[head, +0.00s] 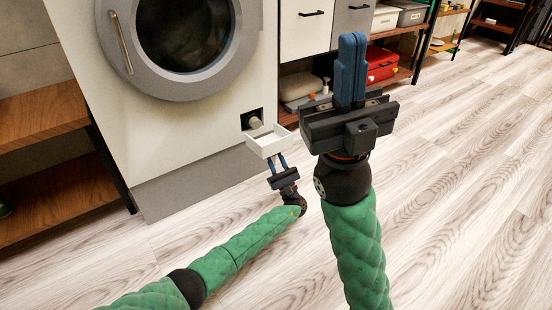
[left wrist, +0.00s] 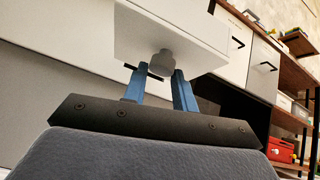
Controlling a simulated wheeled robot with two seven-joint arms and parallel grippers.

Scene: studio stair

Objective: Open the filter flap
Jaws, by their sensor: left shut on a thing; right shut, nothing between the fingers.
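The white filter flap (head: 268,147) stands out from the lower right front of the washing machine (head: 200,140), away from the dark opening. In that opening, a pale round filter plug (head: 254,122) shows. My left gripper (head: 277,160) is below the flap, shut on it. In the left wrist view, a pale body (left wrist: 165,35) with a rounded grey part lies at the fingertips (left wrist: 158,78). The exact contact is hard to see. My right gripper (head: 351,70) is shut and empty, raised in front, right of the flap.
The round machine door (head: 180,45) is above left of the opening. Wooden shelves (head: 45,160) stand at the left. A red case (head: 381,64) sits on low shelving behind my right gripper. The pale wooden floor (head: 470,180) at the right is clear.

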